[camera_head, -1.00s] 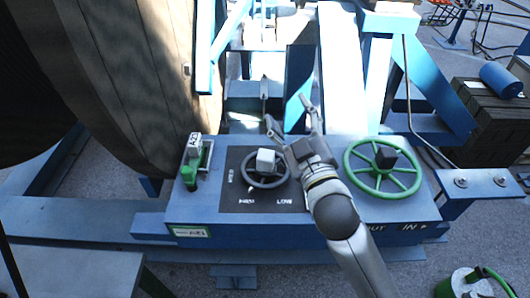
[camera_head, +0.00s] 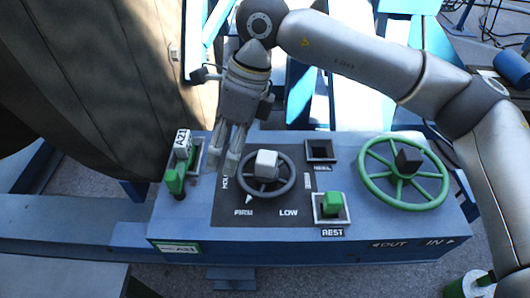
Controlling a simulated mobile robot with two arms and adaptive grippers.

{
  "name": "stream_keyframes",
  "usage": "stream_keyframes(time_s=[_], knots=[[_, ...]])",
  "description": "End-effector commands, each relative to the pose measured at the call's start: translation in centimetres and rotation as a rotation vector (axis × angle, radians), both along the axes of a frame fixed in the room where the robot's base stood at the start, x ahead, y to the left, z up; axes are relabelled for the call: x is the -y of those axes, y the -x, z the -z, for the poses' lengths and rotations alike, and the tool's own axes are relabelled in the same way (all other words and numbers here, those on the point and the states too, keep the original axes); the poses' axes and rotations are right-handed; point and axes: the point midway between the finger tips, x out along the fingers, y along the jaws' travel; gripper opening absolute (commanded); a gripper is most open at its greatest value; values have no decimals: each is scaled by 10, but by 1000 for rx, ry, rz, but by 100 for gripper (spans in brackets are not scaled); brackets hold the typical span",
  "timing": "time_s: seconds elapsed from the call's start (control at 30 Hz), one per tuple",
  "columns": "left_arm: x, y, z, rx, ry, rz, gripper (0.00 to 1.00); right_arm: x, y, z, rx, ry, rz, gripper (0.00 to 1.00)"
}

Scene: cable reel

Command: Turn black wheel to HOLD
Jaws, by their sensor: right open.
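The black wheel (camera_head: 287,187) is a dark ring with a pale grey block as its hub, on the blue control panel. A white pointer (camera_head: 249,200) at its lower-left rim points toward the FIRM label (camera_head: 243,212). The LOW label (camera_head: 288,212) is to its right. The HOLD label (camera_head: 225,184) at the wheel's left is partly hidden by my fingers. My right gripper (camera_head: 226,165) is open and points down at the wheel's left side, with its fingertips close to the rim. I cannot tell whether they touch it. My left gripper is not in view.
A green spoked wheel (camera_head: 364,187) is on the panel's right. A green block (camera_head: 333,203) sits in the REST slot, and an empty square slot (camera_head: 319,150) is above it. A green lever tagged A21 (camera_head: 176,181) stands left of my fingers. A large reel (camera_head: 110,90) fills the upper left.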

Motion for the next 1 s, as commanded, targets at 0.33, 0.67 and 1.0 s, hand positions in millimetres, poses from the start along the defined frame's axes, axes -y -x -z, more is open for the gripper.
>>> stream_keyframes(time_s=[0.33,0.67,1.0], knots=[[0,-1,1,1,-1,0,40,67,-44,-8,159,304,58,61],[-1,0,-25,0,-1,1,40,67,-42,48,154,301,56,61],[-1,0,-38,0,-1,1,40,66,-43,90,157,298,56,61]])
